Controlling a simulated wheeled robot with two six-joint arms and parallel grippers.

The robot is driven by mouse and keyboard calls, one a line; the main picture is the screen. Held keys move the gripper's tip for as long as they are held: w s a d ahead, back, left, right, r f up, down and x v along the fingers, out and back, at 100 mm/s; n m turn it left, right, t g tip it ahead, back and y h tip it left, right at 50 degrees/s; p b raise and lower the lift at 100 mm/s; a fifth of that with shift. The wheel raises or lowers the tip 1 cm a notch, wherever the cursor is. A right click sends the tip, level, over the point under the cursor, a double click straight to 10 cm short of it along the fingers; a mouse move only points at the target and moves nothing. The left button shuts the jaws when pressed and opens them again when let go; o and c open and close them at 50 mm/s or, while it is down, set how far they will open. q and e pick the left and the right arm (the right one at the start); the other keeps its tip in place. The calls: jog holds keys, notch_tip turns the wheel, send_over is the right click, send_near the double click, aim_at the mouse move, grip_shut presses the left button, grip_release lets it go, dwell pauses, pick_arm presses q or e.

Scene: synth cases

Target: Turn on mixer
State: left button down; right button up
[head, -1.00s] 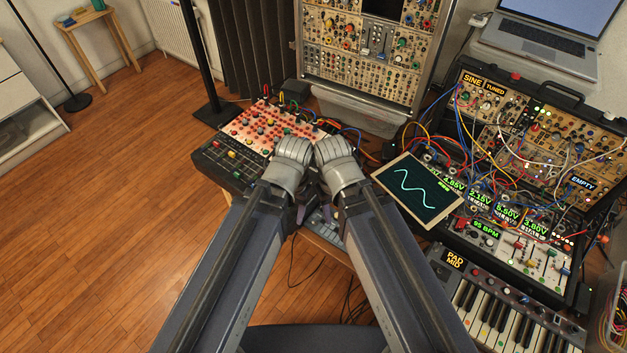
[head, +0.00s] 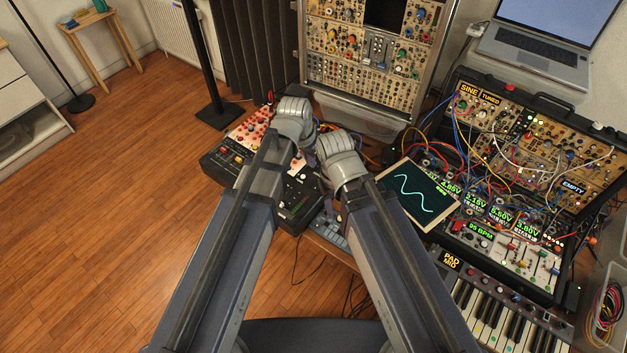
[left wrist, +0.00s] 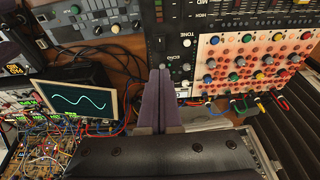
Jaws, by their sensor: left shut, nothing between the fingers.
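A black unit with knobs and switches, which looks like the mixer (head: 296,206), lies on the table below my left arm. In the left wrist view the black mixer panel (left wrist: 186,42) shows small knobs and the words TONE and ECHO. My left gripper (left wrist: 158,74) is shut and empty, its purple fingertips over or beside the panel's edge; I cannot tell whether they touch it. In the head view its fingers are mostly hidden by my own wrist. My right arm stands just to the right; its fingers are hidden.
A red-dotted panel with coloured knobs (left wrist: 250,58) and patch cables adjoins the mixer. A tablet with a wave (head: 414,190), a cabled modular case (head: 540,130) and a keyboard (head: 500,310) stand right. A tall synth rack (head: 370,60) stands behind. Open floor lies left.

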aim_at(315, 188)
pick_arm(q)
jog(key=shift+f, duration=0.15)
jog(key=b+x, duration=1.2)
jog(key=shift+s+a+f+b, duration=0.25)
jog(key=shift+s+f+b, duration=0.1)
jog(key=shift+f+b, duration=0.1)
jog(key=shift+s+f+b, duration=0.1)
jog(key=shift+f+b, duration=0.3)
jog(key=shift+f, duration=0.05)
jog(key=shift+s+a+f+b, duration=0.1)
jog(key=shift+f+b, duration=0.25)
jog(key=shift+r, duration=0.1)
jog(key=shift+w+d+r+p, duration=0.35)
jog(key=shift+w+d+p, duration=0.1)
jog(key=shift+w, duration=0.15)
jog(key=shift+r, duration=0.15)
